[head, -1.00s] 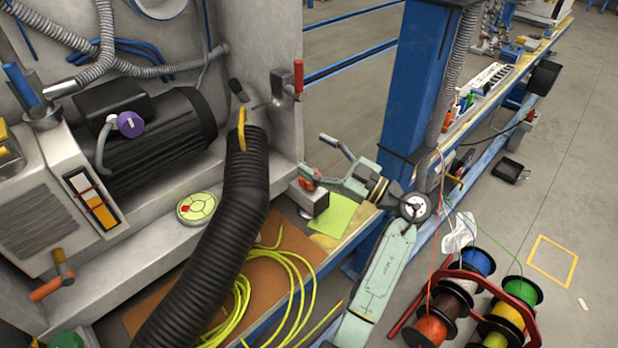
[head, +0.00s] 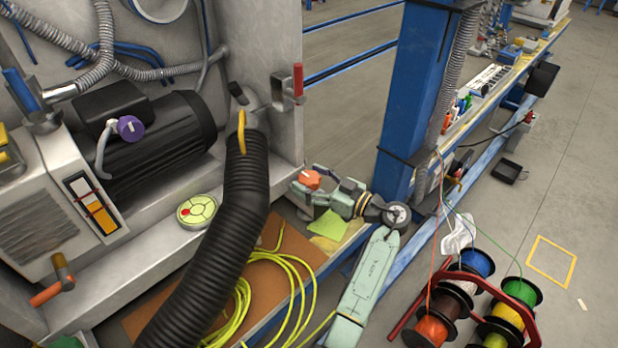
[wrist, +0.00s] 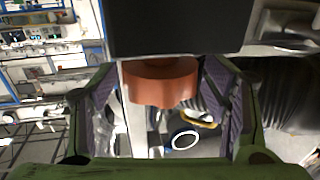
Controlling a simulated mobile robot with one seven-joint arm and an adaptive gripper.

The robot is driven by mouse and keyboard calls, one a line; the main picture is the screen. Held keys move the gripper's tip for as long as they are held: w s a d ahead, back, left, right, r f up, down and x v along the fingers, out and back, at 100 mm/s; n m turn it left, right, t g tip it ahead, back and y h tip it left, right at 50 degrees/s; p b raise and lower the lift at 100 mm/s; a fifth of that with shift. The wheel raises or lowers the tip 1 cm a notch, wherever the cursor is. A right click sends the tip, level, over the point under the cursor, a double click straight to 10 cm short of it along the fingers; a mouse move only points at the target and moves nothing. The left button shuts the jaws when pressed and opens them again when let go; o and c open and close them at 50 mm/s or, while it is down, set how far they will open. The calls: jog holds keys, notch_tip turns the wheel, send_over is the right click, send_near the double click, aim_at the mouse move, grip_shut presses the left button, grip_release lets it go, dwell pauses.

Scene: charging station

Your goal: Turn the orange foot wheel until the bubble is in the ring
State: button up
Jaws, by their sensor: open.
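The orange foot wheel (head: 311,179) sits on a small grey block at the right end of the machine bed. My gripper (head: 306,188) is open around it. In the wrist view the orange wheel (wrist: 160,84) lies between the two spread fingers of my gripper (wrist: 158,95); I cannot tell whether either finger touches it. A round yellow-green level (head: 197,211) lies on the grey ledge left of the black hose, with a red spot near its left side. The bubble and ring are too small to make out surely.
A thick black ribbed hose (head: 240,220) stands between the level and the wheel. Yellow cable (head: 285,265) loops over the brown board. A blue post (head: 410,110) rises just right of my arm. Cable spools (head: 470,300) stand on the floor at right.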

jog(key=shift+w+a, duration=0.15)
jog(key=shift+a, duration=0.1)
jog(key=shift+c, duration=0.5)
jog(key=c, duration=1.1)
